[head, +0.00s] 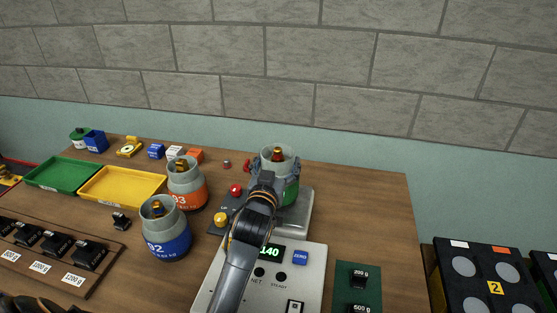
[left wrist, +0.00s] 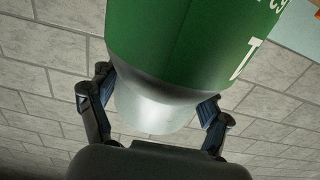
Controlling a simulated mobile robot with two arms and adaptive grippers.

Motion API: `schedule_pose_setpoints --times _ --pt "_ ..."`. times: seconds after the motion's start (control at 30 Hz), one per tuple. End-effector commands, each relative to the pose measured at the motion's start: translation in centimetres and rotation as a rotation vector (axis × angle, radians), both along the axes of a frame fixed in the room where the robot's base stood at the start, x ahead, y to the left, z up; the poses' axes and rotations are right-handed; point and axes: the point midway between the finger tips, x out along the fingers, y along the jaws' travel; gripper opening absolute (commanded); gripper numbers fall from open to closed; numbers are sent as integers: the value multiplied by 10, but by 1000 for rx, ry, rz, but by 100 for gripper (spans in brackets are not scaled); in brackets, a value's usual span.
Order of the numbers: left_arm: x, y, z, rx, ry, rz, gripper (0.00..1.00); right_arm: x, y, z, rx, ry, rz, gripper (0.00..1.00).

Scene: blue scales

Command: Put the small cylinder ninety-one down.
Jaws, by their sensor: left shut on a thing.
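A small cylinder with a grey top and green body (head: 291,191) stands upright over the scale's metal plate (head: 301,218) in the head view. My arm hides its base and number, so I cannot tell whether it touches the plate. My left gripper (head: 276,166) is shut around its grey upper part. In the left wrist view, the green body (left wrist: 185,40) and grey end fill the space between the two fingers of the left gripper (left wrist: 155,105). The scale's display (head: 269,253) shows green digits ending in 140, partly covered by my arm.
The blue cylinder 92 (head: 165,232) and the orange one 93 (head: 187,186) stand left of the scale. Yellow (head: 122,184) and green (head: 62,173) trays lie further left. Black weights (head: 89,252) sit at left. The table is bare right of the plate.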

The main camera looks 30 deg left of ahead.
Motion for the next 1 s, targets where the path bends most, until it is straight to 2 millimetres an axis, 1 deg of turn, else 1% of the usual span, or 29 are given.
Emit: schedule_pose_setpoints --times 0.03,0.13,0.33,0.37,0.4,0.47,0.87,0.97,1.0 --pt "-1 -1 1 1 -6 -1 15 4 2 -1 3 -7 -1 0" --pt "0 -1 2 0 -4 -1 15 8 5 1 7 -13 -1 0" --pt "0 -1 0 0 -4 -1 15 2 8 -1 10 -5 -2 0" --pt "0 0 -6 -3 7 0 80 1 8 -1 10 -3 -2 0" --pt "0 0 -5 -3 7 0 88 -1 8 -1 10 -1 -2 0" --pt "0 0 -5 -3 7 0 100 -2 8 -1 9 1 -2 0" --pt "0 0 -2 -1 5 0 100 -2 8 1 9 1 -1 0" --pt "-7 -2 -4 -2 6 0 100 -1 8 -2 9 1 0 0" --pt "-12 -3 -4 -2 5 -1 100 -1 7 -4 9 0 0 0"
